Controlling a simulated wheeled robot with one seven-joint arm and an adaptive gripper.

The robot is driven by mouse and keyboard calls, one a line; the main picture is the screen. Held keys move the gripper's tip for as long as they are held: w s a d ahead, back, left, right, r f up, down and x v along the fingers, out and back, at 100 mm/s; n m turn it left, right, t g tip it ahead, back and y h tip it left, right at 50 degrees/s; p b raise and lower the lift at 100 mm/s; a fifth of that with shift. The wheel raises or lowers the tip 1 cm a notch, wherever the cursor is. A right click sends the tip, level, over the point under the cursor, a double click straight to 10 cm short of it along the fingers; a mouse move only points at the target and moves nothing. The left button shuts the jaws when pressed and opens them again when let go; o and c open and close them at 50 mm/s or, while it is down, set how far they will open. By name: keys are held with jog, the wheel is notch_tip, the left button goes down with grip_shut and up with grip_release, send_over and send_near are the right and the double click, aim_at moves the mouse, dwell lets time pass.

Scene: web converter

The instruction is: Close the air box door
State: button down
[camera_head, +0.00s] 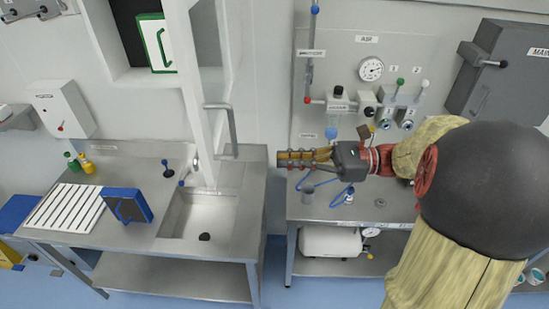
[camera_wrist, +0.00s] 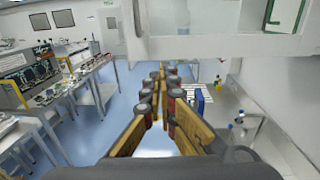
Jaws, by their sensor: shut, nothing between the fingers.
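A dark opening in a white wall box (camera_head: 122,45) is at the upper left of the head view. A white upright door-like panel (camera_head: 183,70) stands out from the wall beside it, apparently swung open and seen nearly edge-on. A grey bar handle (camera_head: 231,130) sits at its lower right. I cannot tell for sure that this is the air box door. My gripper (camera_head: 280,159) is shut and empty, pointing left, to the right of the handle and apart from it in the picture. In the wrist view, my gripper (camera_wrist: 161,72) points toward the room, and a white panel (camera_wrist: 225,46) crosses the upper right.
A steel sink bench (camera_head: 140,262) with a blue rack (camera_head: 128,205) is below the panel. A second steel bench (camera_head: 295,210) with a gauge board (camera_head: 340,75) is behind my arm. A grey wall box (camera_head: 500,75) is at right. Blue floor (camera_wrist: 110,115) is free in the wrist view.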

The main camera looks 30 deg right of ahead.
aim_at(220, 162)
jog(key=p+x, duration=0.2)
jog(key=x, duration=1)
jog(key=shift+a, duration=0.1)
jog(key=shift+a, duration=0.1)
